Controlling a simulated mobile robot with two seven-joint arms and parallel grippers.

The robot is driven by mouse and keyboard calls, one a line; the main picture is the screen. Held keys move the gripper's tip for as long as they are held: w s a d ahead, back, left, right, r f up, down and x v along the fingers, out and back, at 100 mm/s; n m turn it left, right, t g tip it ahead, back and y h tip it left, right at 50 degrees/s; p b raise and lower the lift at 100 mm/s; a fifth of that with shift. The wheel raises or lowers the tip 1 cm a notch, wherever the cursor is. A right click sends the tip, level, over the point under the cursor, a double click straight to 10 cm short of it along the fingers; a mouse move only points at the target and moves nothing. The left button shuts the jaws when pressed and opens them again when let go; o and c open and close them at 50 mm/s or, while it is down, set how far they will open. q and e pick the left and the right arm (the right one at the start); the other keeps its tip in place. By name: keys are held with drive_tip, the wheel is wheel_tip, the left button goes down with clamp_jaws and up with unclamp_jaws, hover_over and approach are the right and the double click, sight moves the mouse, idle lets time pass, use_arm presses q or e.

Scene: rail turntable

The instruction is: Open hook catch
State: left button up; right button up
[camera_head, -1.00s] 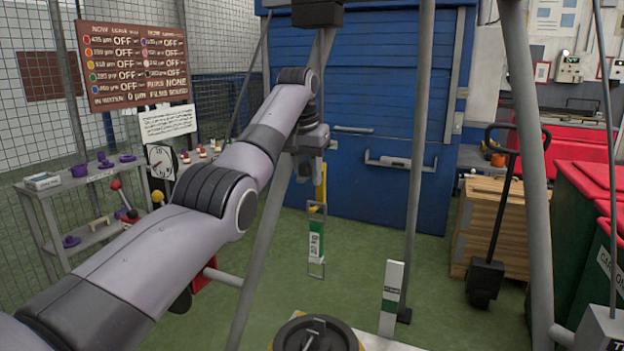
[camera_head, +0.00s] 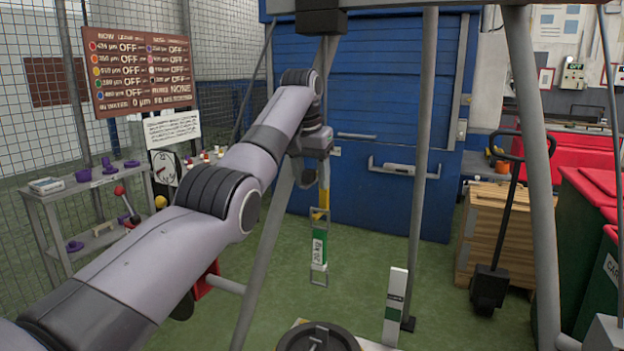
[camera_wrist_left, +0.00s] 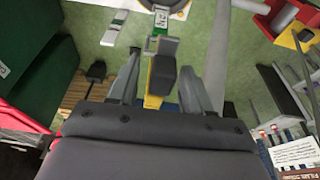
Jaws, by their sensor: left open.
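A white and green weight (camera_head: 320,247) marked 20 kg hangs from a yellow piece (camera_head: 319,214), which I take for the hook. In the left wrist view the yellow hook (camera_wrist_left: 154,82) is partly hidden by a dark grey block (camera_wrist_left: 163,76). I cannot make out the catch clearly. My left gripper (camera_head: 312,176) is above the weight. In the left wrist view its open fingers (camera_wrist_left: 160,88) stand either side of the hook and block. I cannot tell whether they touch. My right gripper is not in view.
Grey frame legs (camera_head: 420,170) stand around the hanging weight. A round dark plate (camera_head: 318,340) lies below it, with a white and green post (camera_head: 395,300) beside it. A blue shed (camera_head: 370,150) is behind, and a shelf (camera_head: 100,230) stands at left.

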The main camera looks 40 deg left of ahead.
sight(310, 169)
use_arm(q)
drive_tip(key=p+v, duration=0.1)
drive_tip(key=v, duration=0.5)
drive_tip(key=shift+r, duration=0.1)
idle(0.4)
